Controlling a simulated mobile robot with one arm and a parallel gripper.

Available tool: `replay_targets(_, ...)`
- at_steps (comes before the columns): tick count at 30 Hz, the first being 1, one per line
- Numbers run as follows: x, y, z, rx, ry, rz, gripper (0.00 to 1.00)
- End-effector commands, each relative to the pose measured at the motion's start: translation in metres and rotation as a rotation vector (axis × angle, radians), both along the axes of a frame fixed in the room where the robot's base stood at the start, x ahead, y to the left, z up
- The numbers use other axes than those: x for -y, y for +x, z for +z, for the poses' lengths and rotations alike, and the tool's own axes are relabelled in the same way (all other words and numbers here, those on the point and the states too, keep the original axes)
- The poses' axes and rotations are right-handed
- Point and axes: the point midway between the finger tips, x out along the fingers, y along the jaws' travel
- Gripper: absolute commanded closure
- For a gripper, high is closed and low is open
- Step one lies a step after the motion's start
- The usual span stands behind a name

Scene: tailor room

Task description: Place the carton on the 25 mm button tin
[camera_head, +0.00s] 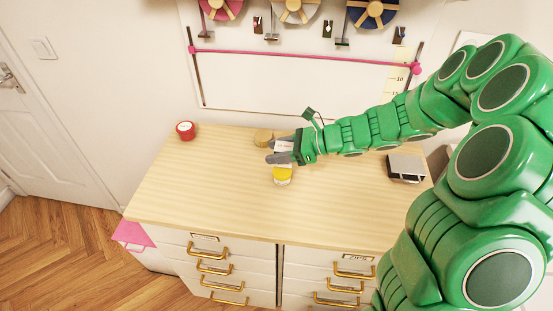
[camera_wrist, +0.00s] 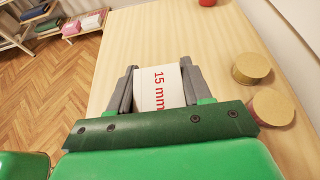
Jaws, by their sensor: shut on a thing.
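My gripper (camera_head: 270,157) is shut on a white carton (camera_wrist: 160,88) marked "15 mm" in red. No tin's size can be read.
The wooden tabletop (camera_head: 215,190) is clear at the front and left. A red tin (camera_head: 185,131) stands at the back left. A dark and silver box (camera_head: 405,168) lies at the right. A wall board with a pink rail (camera_head: 300,56) rises behind the table.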

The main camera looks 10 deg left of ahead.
Motion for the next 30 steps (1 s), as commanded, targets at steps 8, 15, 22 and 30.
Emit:
replay_targets(8,-0.003,0.006,-0.01,-0.003,0.0,0.001,0.83)
replay_targets(15,-0.005,0.01,-0.028,-0.005,0.0,0.001,0.83)
replay_targets(22,-0.005,0.01,-0.045,-0.002,-0.001,0.0,0.83)
replay_targets(30,-0.005,0.01,-0.046,-0.001,0.0,0.001,0.83)
